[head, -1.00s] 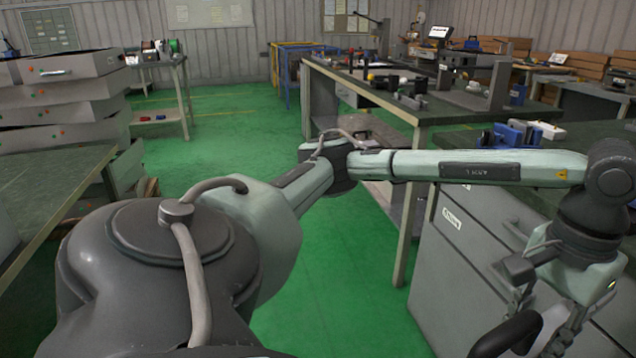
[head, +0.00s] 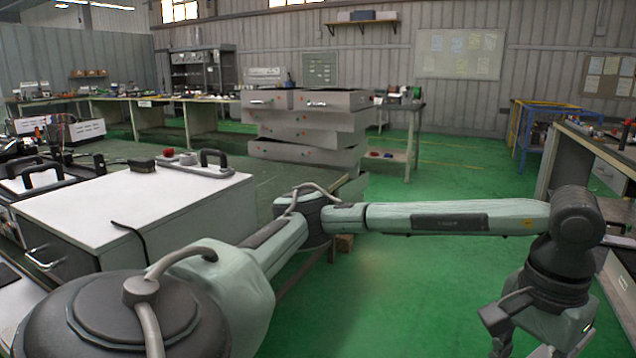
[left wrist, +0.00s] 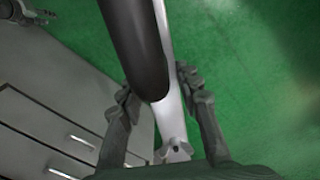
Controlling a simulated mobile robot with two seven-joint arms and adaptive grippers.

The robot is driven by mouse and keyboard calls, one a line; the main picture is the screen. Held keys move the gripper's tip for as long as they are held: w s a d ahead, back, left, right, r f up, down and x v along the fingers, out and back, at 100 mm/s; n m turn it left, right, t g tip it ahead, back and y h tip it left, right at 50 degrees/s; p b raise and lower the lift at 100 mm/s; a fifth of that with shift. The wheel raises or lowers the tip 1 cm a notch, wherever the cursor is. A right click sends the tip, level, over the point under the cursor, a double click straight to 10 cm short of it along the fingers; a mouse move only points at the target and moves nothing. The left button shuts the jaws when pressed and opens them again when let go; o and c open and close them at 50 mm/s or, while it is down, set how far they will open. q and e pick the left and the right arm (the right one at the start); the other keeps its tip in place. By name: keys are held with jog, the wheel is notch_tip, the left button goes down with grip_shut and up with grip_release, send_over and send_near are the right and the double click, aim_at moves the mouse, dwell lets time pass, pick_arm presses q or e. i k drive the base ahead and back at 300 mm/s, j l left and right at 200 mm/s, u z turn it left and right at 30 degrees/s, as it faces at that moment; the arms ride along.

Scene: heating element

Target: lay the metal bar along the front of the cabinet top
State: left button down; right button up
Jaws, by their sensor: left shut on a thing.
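My left gripper (left wrist: 158,88) is shut on the metal bar (left wrist: 172,118), whose pale strip runs between the fingers in the left wrist view. A thick black rounded piece (left wrist: 140,45) covers part of the bar there; I cannot tell whether it belongs to the bar. In the head view my left gripper (head: 500,340) is at the bottom right, partly cut off, and the bar cannot be made out. A cabinet with a white top (head: 120,205) stands at the left, well away from the gripper. My left arm hides its near corner.
A green-topped bench (head: 275,185) runs behind the white-topped cabinet. Stacked grey drawers (head: 305,125) stand beyond it. Open green floor (head: 430,290) lies below my arm. A workbench (head: 590,150) is at the right. Grey drawer fronts (left wrist: 40,130) show in the left wrist view.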

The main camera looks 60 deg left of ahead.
aim_at(89, 205)
jog(key=u, duration=1.6)
